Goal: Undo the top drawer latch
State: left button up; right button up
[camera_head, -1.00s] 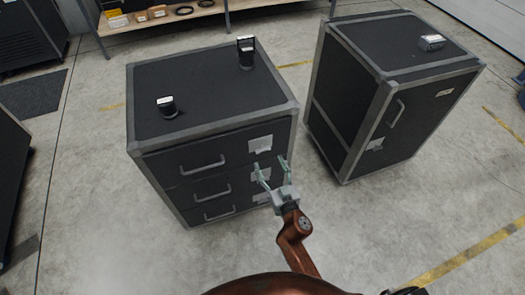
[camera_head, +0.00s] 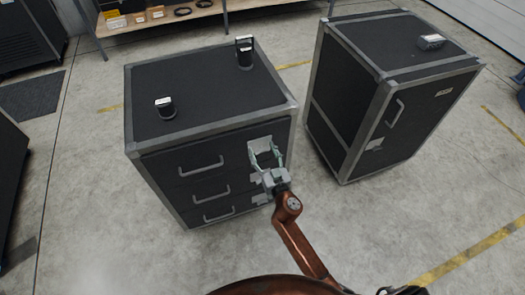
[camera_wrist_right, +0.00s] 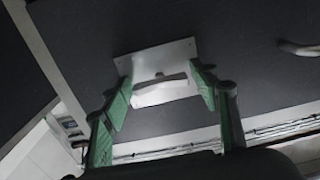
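The left black case (camera_head: 215,100) has three drawers with silver handles on its front. The top drawer (camera_head: 170,165) looks closed. Its latch (camera_wrist_right: 158,75), a pale plate with a raised white flap, shows in the right wrist view between my fingers; in the head view my gripper covers much of it. My right gripper (camera_head: 265,158) is open in front of the latch, green fingers either side of the flap. In the right wrist view the gripper (camera_wrist_right: 165,105) has a finger at each side of it; contact cannot be told. My left gripper is not in view.
A second black case (camera_head: 390,90) with a door handle stands close on the right. Two small dark devices (camera_head: 166,107) stand on the left case. A shelf (camera_head: 165,18) is behind. The floor in front is clear.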

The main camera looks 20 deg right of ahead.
jog(key=c, duration=0.9)
jog(key=shift+c, duration=0.2)
jog(key=shift+n, duration=0.3)
jog(key=n, duration=0.3)
jog(key=shift+n, duration=0.3)
jog(key=n, duration=0.4)
jog(key=shift+n, duration=0.3)
jog(key=n, duration=0.4)
jog(key=shift+f+n, duration=0.1)
jog(key=shift+n, duration=2.4)
